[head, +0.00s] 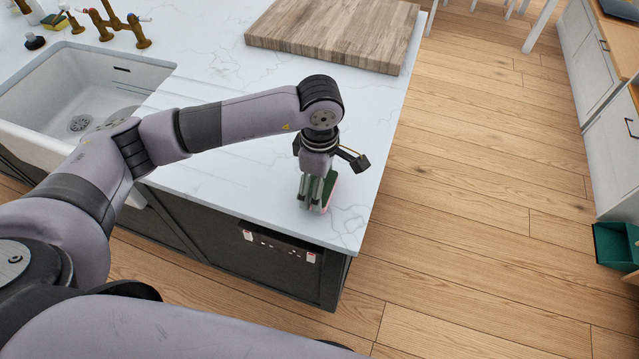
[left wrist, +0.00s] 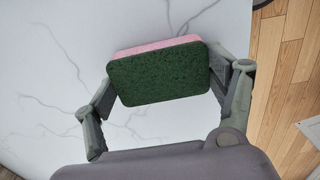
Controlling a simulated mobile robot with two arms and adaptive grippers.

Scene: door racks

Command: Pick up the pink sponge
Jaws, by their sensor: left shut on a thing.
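The pink sponge (left wrist: 160,74) has a dark green scouring side and a pink layer along its upper edge. In the left wrist view it sits between the two fingers of my left gripper (left wrist: 165,85), which is shut on it at both ends. In the head view the sponge (head: 329,190) shows partly behind the fingers of my left gripper (head: 315,205), at the front right corner of the white marble counter (head: 230,90). I cannot tell whether the sponge touches the counter. My right gripper is not in view.
A wooden cutting board (head: 335,32) lies at the back of the counter. A white sink (head: 80,95) with a brass tap (head: 125,28) is at the left. A yellow and green sponge (head: 54,21) lies behind the sink. Wooden floor (head: 480,200) is open at the right.

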